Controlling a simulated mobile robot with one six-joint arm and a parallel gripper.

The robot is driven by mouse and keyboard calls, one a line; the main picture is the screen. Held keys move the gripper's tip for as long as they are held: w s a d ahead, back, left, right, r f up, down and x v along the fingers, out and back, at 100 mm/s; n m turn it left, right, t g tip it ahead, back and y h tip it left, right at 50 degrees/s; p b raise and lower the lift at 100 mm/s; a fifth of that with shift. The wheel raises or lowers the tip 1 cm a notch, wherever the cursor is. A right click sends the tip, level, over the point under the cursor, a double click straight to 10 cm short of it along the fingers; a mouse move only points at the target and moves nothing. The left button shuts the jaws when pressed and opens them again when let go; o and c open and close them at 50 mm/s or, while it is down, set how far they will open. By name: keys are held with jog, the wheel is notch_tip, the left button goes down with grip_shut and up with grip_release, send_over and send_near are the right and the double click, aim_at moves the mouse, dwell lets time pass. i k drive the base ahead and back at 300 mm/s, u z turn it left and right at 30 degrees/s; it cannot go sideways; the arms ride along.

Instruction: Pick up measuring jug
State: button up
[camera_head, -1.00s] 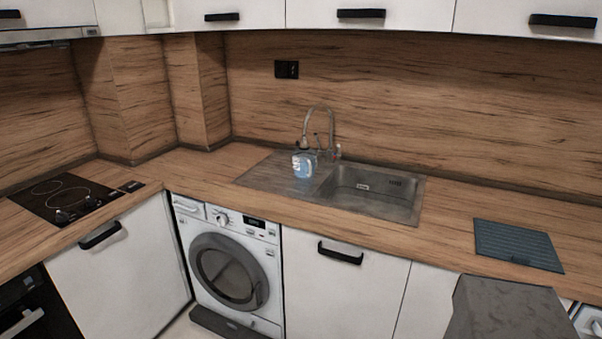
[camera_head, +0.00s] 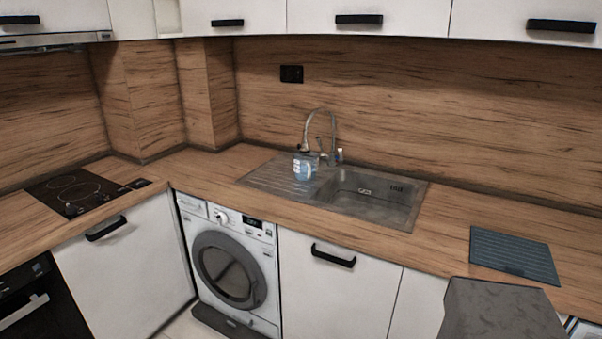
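A small clear and bluish vessel (camera_head: 304,167), which looks like the measuring jug, stands upright on the sink's ribbed drainboard (camera_head: 268,179). It is left of the basin and just in front of the tap (camera_head: 318,127). It is small in the view, so its handle and markings cannot be made out. My gripper is not in view.
The steel basin (camera_head: 372,203) is right of the vessel. A small bottle (camera_head: 339,156) stands behind the sink by the tap. A dark ribbed mat (camera_head: 514,254) lies on the right counter. A hob (camera_head: 76,191) is at left. A grey block-like shape (camera_head: 500,312) fills the lower right. Counter between is clear.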

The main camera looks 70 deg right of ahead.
aim_at(306, 167)
jog(key=u, duration=0.35)
jog(key=k, duration=1.15)
jog(key=u, duration=0.2)
jog(key=i, duration=1.55)
jog(key=z, duration=0.95)
jog(key=i, duration=0.55)
jog(key=z, duration=0.8)
jog(key=i, duration=0.65)
jog(key=z, duration=0.4)
